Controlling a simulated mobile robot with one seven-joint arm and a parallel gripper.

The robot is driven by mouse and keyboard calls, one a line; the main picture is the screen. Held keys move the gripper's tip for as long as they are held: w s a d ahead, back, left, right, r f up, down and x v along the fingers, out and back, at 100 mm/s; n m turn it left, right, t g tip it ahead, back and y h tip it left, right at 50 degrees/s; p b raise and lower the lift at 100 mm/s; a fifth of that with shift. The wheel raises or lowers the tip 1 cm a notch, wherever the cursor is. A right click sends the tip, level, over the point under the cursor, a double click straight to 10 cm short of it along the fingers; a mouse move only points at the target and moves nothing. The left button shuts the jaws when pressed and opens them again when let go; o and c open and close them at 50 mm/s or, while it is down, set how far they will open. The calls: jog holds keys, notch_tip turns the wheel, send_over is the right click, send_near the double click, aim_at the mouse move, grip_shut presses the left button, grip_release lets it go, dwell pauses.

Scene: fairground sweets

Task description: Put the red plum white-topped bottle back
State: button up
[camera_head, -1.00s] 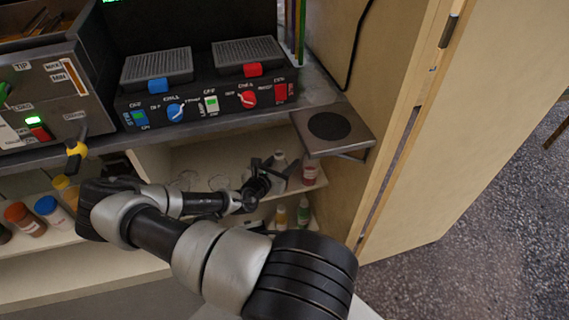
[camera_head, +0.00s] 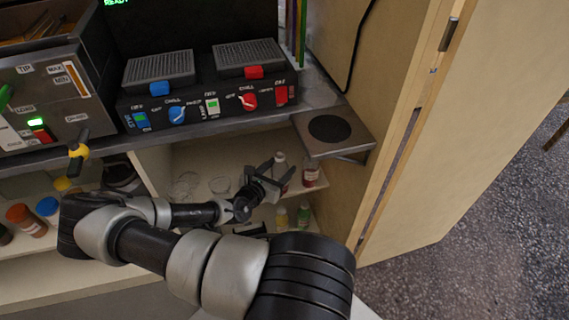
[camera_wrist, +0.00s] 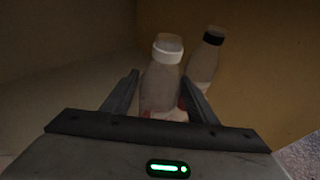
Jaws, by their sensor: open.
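The white-topped bottle (camera_head: 280,162) with a reddish lower part stands upright on the upper shelf below the counter, near the cabinet's right side. In the wrist view the same bottle (camera_wrist: 161,85) has a pale, clear upper body and a white band at the neck. My gripper (camera_wrist: 160,80) is open, with one finger on each side of this bottle. Its lower part is hidden by my gripper's body. In the head view my gripper (camera_head: 279,174) reaches into the shelf at the bottle. I cannot tell whether the fingers touch it.
A dark-capped bottle (camera_wrist: 206,58) stands close behind and right of it; a red bottle (camera_head: 311,173) shows there in the head view. Clear glassware (camera_head: 219,185) stands left on the shelf. Small bottles (camera_head: 303,215) stand below. A bracketed plate (camera_head: 355,143) juts out above right.

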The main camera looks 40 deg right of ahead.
jog(key=v, duration=0.8)
jog(key=shift+s+a, duration=0.1)
jog(key=shift+a, duration=0.3)
jog(key=w+a+f+m+g+y, duration=0.1)
jog(key=w+a+m+y, duration=0.1)
jog(key=a+m+y, duration=0.35)
jog(key=w+a+m+g+y, duration=0.1)
jog(key=w+a+m+y, duration=0.1)
jog(key=a, duration=0.7)
jog(key=w+a+r+m+t+y, duration=0.2)
jog(key=a+r+m+y, duration=0.45)
jog(key=a+r, duration=0.7)
jog(key=s+a+r+m+y, duration=0.1)
jog(key=s+r, duration=0.2)
jog(key=r, duration=0.6)
jog(key=s+a+r+m+y, duration=0.1)
jog(key=s+r+m+y, duration=0.15)
jog(key=r, duration=0.65)
jog(key=s+d+r+m+t+h, duration=0.1)
jog(key=s+d+r+m+h, duration=0.2)
jog(key=s+d+r, duration=0.2)
jog(key=s+r, duration=0.3)
jog(key=s, duration=0.3)
jog(key=shift+s+d+r+m+t, duration=0.15)
jog(key=shift+s+d+m+t, duration=0.1)
jog(key=shift+m+t, duration=0.1)
jog(key=shift+a+h, duration=0.1)
jog(key=shift+h, duration=0.15)
